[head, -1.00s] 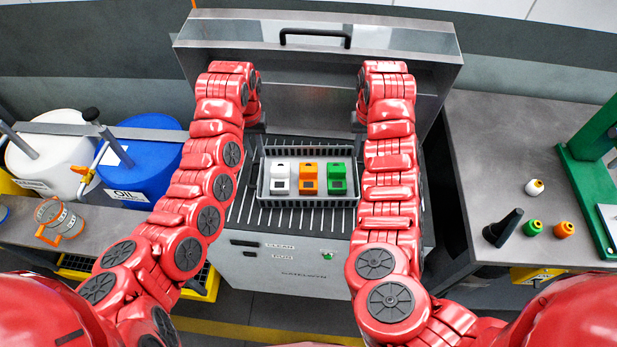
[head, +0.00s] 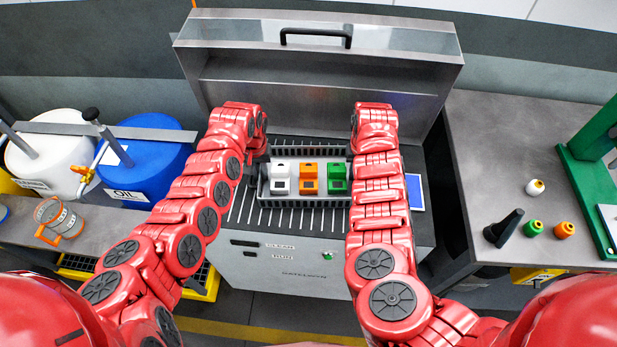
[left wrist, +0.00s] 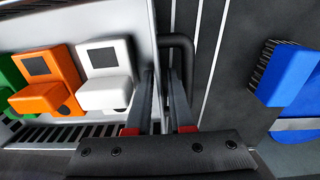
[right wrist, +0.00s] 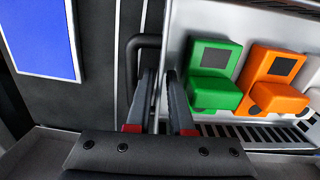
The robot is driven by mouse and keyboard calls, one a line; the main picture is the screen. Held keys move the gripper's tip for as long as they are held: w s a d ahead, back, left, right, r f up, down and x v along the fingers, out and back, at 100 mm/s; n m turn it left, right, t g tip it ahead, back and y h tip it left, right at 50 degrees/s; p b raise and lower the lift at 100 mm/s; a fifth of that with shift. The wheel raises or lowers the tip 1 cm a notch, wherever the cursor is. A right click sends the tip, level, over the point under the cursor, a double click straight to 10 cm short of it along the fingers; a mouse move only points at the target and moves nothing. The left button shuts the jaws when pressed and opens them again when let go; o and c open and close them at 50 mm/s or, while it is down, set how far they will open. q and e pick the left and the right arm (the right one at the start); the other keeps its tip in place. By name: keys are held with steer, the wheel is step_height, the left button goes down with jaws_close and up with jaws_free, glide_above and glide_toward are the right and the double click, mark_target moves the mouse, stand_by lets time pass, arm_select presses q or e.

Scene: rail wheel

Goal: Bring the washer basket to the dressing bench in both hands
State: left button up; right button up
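The washer basket (head: 305,202) is a grey slatted tray on the washer's ribbed deck. It holds a white block (head: 281,179), an orange block (head: 309,179) and a green block (head: 337,179). My left gripper (left wrist: 162,80) points down at the basket's left end, its fingers apart beside the dark loop handle (left wrist: 187,50). My right gripper (right wrist: 160,80) is likewise at the right end, fingers apart near that handle (right wrist: 131,60). Neither handle is clearly pinched. A grey bench (head: 480,150) stands at right; whether it is the dressing bench I cannot tell.
The washer's raised lid (head: 320,90) stands behind the basket. A blue drum (head: 145,160) and white drum (head: 55,155) stand at left. A blue panel (head: 415,192) lies right of the basket.

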arm_select(q)
steer(key=shift+c, duration=0.2)
arm_select(e)
steer(key=shift+c, duration=0.2)
arm_select(q)
jaws_close()
arm_select(e)
jaws_close()
steer(key=shift+r, duration=0.1)
stand_by(0.5)
